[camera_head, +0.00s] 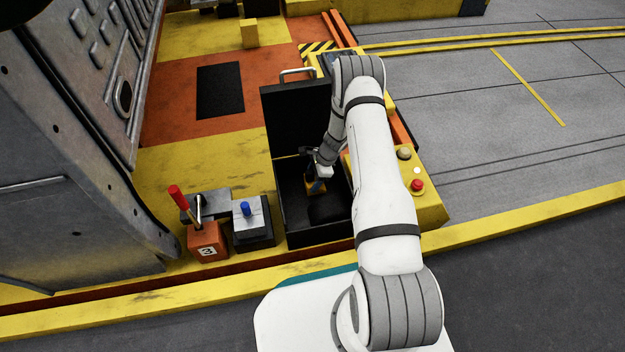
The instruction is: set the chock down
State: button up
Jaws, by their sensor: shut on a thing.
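My white arm reaches from the lower right up and over an open black box (303,234). My gripper (316,178) points down inside the box, near its middle. It is shut on a small yellow chock (311,188), of which only part shows. A bit of blue shows beside the chock at the fingers. I cannot tell whether the chock touches the box floor. The fingers are small and partly hidden by the wrist.
The box's raised lid (292,115) stands behind my gripper. Left of the box are a red-handled lever (207,240) and a blue-knobbed block (252,222). A yellow button panel (430,205) stands right. A grey metal wall (75,150) rises far left. Another yellow block (249,33) sits at the back.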

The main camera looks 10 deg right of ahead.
jog(key=shift+r, duration=0.1)
jog(key=shift+f, duration=0.2)
jog(key=o, duration=0.9)
jog(key=shift+o, duration=0.2)
jog(key=shift+r, duration=0.1)
